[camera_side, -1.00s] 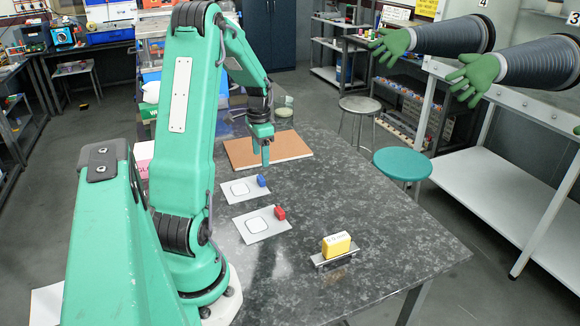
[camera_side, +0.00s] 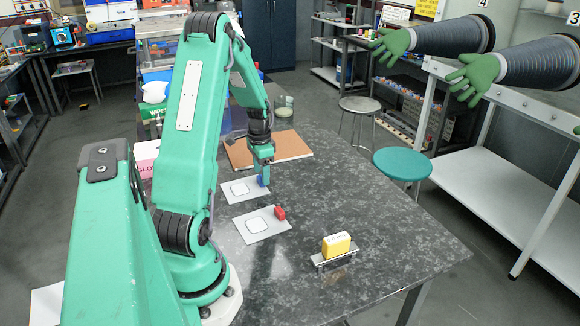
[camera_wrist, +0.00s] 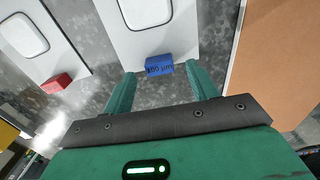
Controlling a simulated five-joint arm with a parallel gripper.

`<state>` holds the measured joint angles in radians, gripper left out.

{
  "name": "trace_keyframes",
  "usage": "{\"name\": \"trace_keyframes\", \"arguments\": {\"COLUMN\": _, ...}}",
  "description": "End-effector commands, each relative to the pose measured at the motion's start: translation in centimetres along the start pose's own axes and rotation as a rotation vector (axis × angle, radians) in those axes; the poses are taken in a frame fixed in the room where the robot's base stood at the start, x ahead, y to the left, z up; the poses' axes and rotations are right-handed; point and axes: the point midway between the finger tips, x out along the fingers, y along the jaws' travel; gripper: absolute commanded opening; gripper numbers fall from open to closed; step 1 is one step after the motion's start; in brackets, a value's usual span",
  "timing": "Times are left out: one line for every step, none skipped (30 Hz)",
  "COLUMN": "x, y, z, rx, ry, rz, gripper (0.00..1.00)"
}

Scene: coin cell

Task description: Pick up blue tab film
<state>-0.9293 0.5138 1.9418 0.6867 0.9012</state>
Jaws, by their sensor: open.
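The blue tab (camera_wrist: 158,64), a small block with dark printing, is attached at the edge of a white film sheet (camera_wrist: 115,28) bearing a rounded-square outline. In the side view the blue tab (camera_side: 261,182) is at the right end of the rear sheet (camera_side: 236,191), partly hidden by my fingers. My gripper (camera_side: 263,172) points down, low over the tab. In the wrist view my gripper (camera_wrist: 164,76) is open, its two fingers spread to either side of the tab with gaps on both sides. Whether the tips reach tab height is unclear.
A second sheet (camera_side: 253,226) with a red tab (camera_side: 280,213) lies in front of the blue one. A yellow block (camera_side: 337,244) stands on a metal holder (camera_side: 333,261) nearer the camera. A brown board (camera_side: 285,148) lies behind. The speckled table (camera_side: 375,225) is clear to the right.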

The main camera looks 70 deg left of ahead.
Motion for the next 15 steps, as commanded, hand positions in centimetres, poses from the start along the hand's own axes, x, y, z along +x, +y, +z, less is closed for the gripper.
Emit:
{"name": "trace_keyframes", "arguments": {"x": 0.51, "y": 0.02, "z": 0.02, "rx": 0.000, "ry": -0.001, "rz": 0.001, "gripper": 0.58}}
{"name": "trace_keyframes", "arguments": {"x": 0.74, "y": 0.03, "z": 0.02, "rx": 0.000, "ry": -0.001, "rz": 0.002, "gripper": 0.58}}
{"name": "trace_keyframes", "arguments": {"x": 1.00, "y": 0.03, "z": 0.02, "rx": 0.000, "ry": -0.001, "rz": 0.001, "gripper": 0.58}}
{"name": "trace_keyframes", "arguments": {"x": 1.13, "y": 0.02, "z": 0.01, "rx": 0.000, "ry": -0.001, "rz": 0.001, "gripper": 0.58}}
{"name": "trace_keyframes", "arguments": {"x": 1.22, "y": 0.00, "z": 0.00, "rx": 0.000, "ry": 0.000, "rz": 0.000, "gripper": 0.58}}
{"name": "trace_keyframes", "arguments": {"x": 1.29, "y": 0.00, "z": -0.01, "rx": 0.000, "ry": 0.000, "rz": 0.000, "gripper": 0.58}}
{"name": "trace_keyframes", "arguments": {"x": 1.31, "y": -0.01, "z": -0.01, "rx": 0.000, "ry": 0.001, "rz": -0.001, "gripper": 0.58}}
{"name": "trace_keyframes", "arguments": {"x": 1.32, "y": -0.01, "z": -0.01, "rx": 0.000, "ry": 0.001, "rz": -0.001, "gripper": 0.58}}
{"name": "trace_keyframes", "arguments": {"x": 1.31, "y": -0.01, "z": -0.01, "rx": 0.000, "ry": 0.001, "rz": -0.001, "gripper": 0.58}}
{"name": "trace_keyframes", "arguments": {"x": 1.30, "y": -0.01, "z": -0.01, "rx": 0.000, "ry": 0.001, "rz": -0.001, "gripper": 0.58}}
{"name": "trace_keyframes", "arguments": {"x": 1.30, "y": -0.01, "z": -0.01, "rx": 0.000, "ry": 0.001, "rz": -0.001, "gripper": 0.58}}
{"name": "trace_keyframes", "arguments": {"x": 1.29, "y": -0.01, "z": -0.01, "rx": 0.000, "ry": 0.001, "rz": -0.001, "gripper": 0.58}}
{"name": "trace_keyframes", "arguments": {"x": 1.29, "y": -0.01, "z": -0.01, "rx": 0.000, "ry": 0.001, "rz": -0.001, "gripper": 0.58}}
{"name": "trace_keyframes", "arguments": {"x": 1.29, "y": -0.01, "z": -0.01, "rx": 0.000, "ry": 0.001, "rz": -0.001, "gripper": 0.58}}
{"name": "trace_keyframes", "arguments": {"x": 1.28, "y": -0.01, "z": -0.01, "rx": 0.000, "ry": 0.001, "rz": -0.001, "gripper": 0.58}}
